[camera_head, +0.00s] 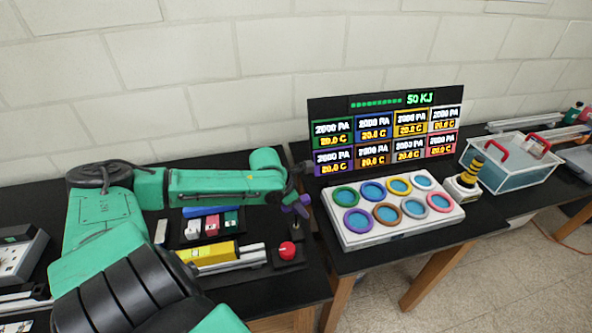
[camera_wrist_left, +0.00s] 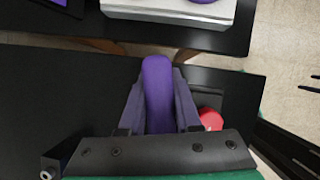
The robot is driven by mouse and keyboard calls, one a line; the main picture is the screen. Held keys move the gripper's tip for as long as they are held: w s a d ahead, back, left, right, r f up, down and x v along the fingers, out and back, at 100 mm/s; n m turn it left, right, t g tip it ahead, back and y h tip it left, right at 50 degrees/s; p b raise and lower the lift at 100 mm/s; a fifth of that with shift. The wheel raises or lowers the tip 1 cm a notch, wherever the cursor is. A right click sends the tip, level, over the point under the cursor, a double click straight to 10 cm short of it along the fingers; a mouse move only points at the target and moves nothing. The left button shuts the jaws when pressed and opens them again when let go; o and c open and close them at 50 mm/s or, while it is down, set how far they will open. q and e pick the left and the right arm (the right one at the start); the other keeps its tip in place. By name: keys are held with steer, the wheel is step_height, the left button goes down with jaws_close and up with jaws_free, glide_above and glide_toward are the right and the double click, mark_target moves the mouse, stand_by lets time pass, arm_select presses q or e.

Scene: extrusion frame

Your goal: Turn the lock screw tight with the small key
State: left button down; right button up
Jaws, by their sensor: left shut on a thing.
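My left gripper (camera_head: 301,192) is over the right part of the near table. In the left wrist view its fingers (camera_wrist_left: 160,105) are shut on a purple handle (camera_wrist_left: 157,92), which shows as a purple piece (camera_head: 293,208) in the head view. I cannot tell whether this is the small key; its lower end is hidden. A metal rail (camera_head: 248,257) with a yellow block (camera_head: 218,252) lies in front of the gripper. I cannot make out the lock screw. My right gripper is not in view.
A red knob on a black base (camera_head: 287,249) stands beside the rail, close below the gripper. A tray of coloured pieces (camera_head: 213,222) lies to the left. A white board of coloured rings (camera_head: 372,240) and a display panel (camera_head: 384,131) stand across a gap.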

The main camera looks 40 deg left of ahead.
arm_select(q)
steer(key=shift+s+f, duration=0.1)
steer(key=shift+w+r+p, duration=0.2)
steer(key=shift+r+p, duration=0.8)
steer(key=shift+p, duration=0.15)
steer(key=shift+s+r, duration=0.15)
steer(key=shift+r, duration=0.5)
steer(key=shift+a+f, duration=0.1)
